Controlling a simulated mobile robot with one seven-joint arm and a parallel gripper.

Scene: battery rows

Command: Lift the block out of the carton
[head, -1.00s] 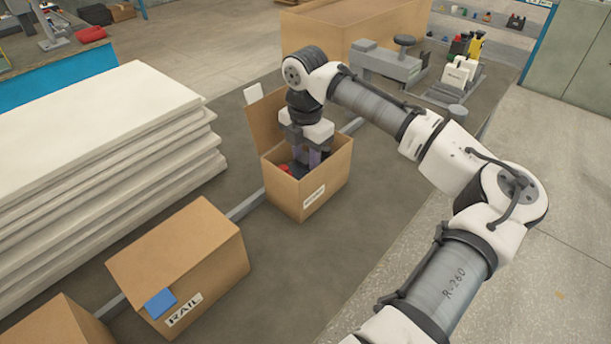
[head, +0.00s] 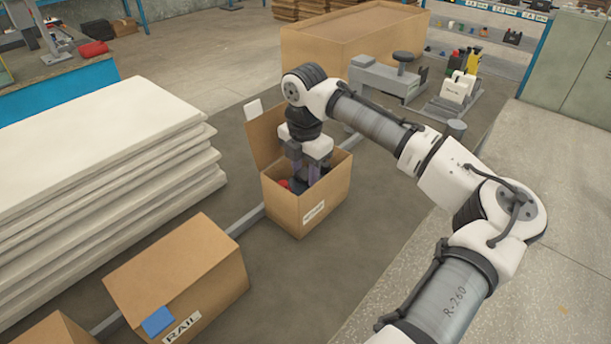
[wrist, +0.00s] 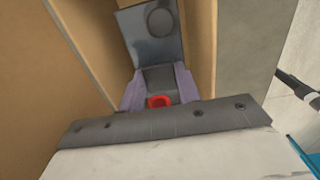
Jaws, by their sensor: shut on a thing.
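The open carton (head: 325,208) stands upright on the grey floor strip, with a raised flap at its back left. My gripper (head: 303,180) points down inside it, and the carton's front walls hide its fingertips. In the wrist view, the purple fingers of my gripper (wrist: 159,92) are shut on a dark grey block (wrist: 158,77). The block is mostly hidden in the head view. A red ring-like thing (wrist: 159,102) shows close to the fingers. A grey panel with a dark round mark (wrist: 150,28) lies beyond them; I cannot tell what it is.
Brown carton walls (wrist: 88,52) stand close beside the gripper in the wrist view. A closed carton marked RAIL (head: 185,265) is at front left. A stack of white boards (head: 95,160) is at left. A large brown crate (head: 345,45) stands behind. Floor at right front is clear.

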